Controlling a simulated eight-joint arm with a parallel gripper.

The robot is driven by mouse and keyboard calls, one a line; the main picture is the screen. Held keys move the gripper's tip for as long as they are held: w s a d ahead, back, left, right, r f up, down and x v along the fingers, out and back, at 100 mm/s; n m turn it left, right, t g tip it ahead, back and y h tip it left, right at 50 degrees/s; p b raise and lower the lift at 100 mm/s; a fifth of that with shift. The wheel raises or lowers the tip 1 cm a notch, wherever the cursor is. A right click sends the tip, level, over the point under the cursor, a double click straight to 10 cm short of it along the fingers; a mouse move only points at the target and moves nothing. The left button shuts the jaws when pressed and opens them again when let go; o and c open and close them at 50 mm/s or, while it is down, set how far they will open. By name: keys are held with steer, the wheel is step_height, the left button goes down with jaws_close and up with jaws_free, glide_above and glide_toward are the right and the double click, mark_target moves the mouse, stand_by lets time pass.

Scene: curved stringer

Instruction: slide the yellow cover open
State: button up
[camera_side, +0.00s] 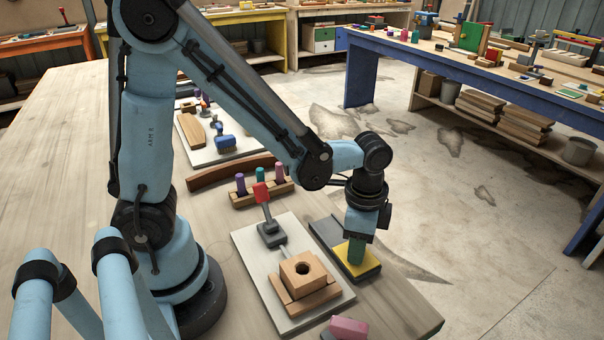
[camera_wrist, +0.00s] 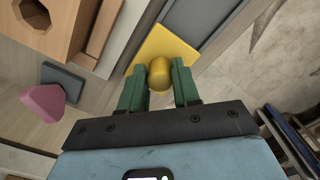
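The yellow cover (camera_side: 371,258) lies at the near right end of a dark grey box (camera_side: 326,233) on the wooden table. In the wrist view, the flat yellow cover (camera_wrist: 163,40) carries a rounded yellow knob (camera_wrist: 159,74). My gripper (camera_side: 357,262) points down onto the cover. In the wrist view, its green fingers (camera_wrist: 160,78) stand on both sides of the knob and appear to touch it. The fingers hide most of the knob in the side view. The grey part of the box beyond the cover shows no yellow.
A pale board (camera_side: 258,263) left of the box carries a wooden block with a hole (camera_side: 303,275) and a red-handled lever (camera_side: 262,195). A pink piece (camera_side: 348,327) lies near the front edge. A rack of coloured pegs (camera_side: 262,190) and a curved wooden piece (camera_side: 222,174) lie behind.

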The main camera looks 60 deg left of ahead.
jaws_close()
steer(key=a, duration=0.8)
steer(key=shift+o, duration=2.3)
jaws_free()
steer(key=shift+d, duration=0.1)
step_height(320, 180, up, 12)
